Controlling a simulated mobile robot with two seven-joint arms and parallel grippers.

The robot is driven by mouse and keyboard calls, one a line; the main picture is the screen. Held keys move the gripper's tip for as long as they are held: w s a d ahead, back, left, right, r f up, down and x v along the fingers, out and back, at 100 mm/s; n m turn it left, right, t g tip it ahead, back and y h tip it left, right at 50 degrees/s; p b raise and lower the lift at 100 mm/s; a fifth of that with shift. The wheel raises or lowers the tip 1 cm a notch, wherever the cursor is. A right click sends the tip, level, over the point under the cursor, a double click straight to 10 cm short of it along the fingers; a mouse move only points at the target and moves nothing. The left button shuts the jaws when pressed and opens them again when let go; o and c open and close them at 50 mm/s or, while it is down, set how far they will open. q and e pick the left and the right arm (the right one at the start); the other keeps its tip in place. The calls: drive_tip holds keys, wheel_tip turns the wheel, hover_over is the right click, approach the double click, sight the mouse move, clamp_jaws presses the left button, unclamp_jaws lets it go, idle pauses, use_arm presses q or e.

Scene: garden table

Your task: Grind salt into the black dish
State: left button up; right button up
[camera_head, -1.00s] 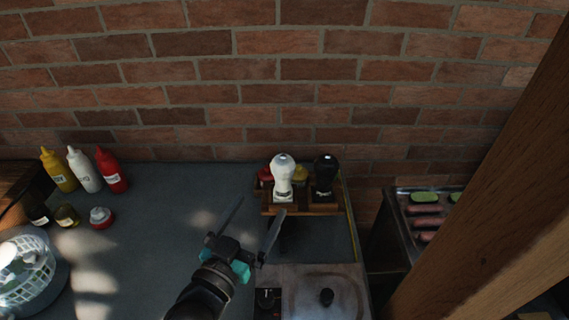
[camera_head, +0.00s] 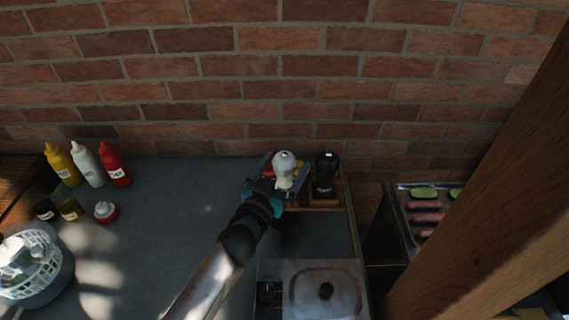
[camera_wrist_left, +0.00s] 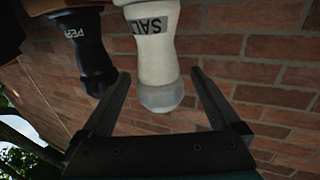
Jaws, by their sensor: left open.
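The white salt mill (camera_head: 284,168) stands in a wooden rack (camera_head: 318,203) at the back of the table, against the brick wall. In the left wrist view the salt mill (camera_wrist_left: 153,50), labelled "SALT", is between the two fingers of my left gripper (camera_wrist_left: 160,88). My left gripper (camera_head: 279,176) is open around it, with a gap to each finger. The black pepper mill (camera_head: 325,175) stands just to its right and also shows in the left wrist view (camera_wrist_left: 90,55). I cannot make out a black dish. My right gripper is not in view.
Yellow, white and red bottles (camera_head: 88,165) stand at the back left, with small jars (camera_head: 70,209) in front. A white basket (camera_head: 32,265) is at the left edge. A wooden post (camera_head: 490,190) blocks the right side.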

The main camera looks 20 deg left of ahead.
use_arm(q)
drive_tip(key=shift+w, duration=0.2)
drive_tip(key=shift+c, duration=0.6)
drive_tip(key=c, duration=1.3)
drive_tip(key=shift+o, duration=0.2)
drive_tip(key=shift+m+h, duration=0.3)
drive_tip(key=shift+h, duration=0.2)
